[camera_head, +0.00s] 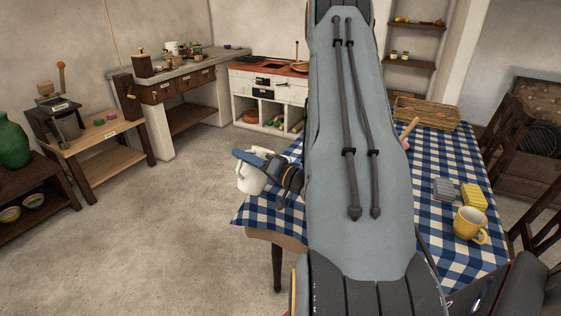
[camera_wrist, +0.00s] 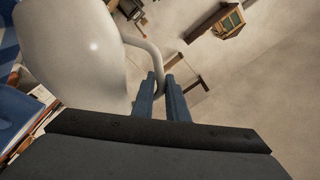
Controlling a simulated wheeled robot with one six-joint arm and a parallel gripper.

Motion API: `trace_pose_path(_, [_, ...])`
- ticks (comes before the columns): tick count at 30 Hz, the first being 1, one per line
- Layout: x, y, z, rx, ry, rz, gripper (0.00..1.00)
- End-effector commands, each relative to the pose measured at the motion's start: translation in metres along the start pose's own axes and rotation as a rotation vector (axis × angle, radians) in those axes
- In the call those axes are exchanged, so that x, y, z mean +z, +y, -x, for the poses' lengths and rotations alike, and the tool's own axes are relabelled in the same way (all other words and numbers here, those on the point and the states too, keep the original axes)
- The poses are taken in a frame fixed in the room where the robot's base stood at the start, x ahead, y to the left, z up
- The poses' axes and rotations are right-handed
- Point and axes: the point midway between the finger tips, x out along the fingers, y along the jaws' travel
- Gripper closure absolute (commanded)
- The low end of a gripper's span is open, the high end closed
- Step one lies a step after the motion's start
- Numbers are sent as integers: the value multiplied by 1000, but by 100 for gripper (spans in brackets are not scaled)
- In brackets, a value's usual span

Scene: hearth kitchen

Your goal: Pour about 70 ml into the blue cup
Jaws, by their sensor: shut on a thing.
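My gripper (camera_wrist: 162,95) is shut on the handle of a white jug (camera_wrist: 70,50). In the head view the white jug (camera_head: 248,181) hangs in the air by the left edge of the table, with my gripper (camera_head: 255,160) at its upper side. I cannot tell how far the jug tilts or what is in it. I cannot make out a blue cup in the head view, where my arm hides the middle of the table. A blue shape (camera_wrist: 15,112) shows at the left edge of the wrist view, and I cannot tell what it is.
The table has a blue-and-white checked cloth (camera_head: 446,160). On it are a yellow mug (camera_head: 467,224), a yellow block (camera_head: 473,195), a grey block (camera_head: 443,189) and a wicker basket (camera_head: 427,113). Chairs (camera_head: 505,135) stand at the right. The floor at the left is clear.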

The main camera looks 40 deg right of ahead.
Motion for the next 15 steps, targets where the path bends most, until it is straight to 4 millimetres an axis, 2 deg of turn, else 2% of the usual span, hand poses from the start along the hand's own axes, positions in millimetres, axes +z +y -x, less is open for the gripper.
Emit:
trace_pose_path(6, [-13,5,2,-9,20,-81,100])
trace_pose_path(15, [-22,11,4,-17,44,-201,100])
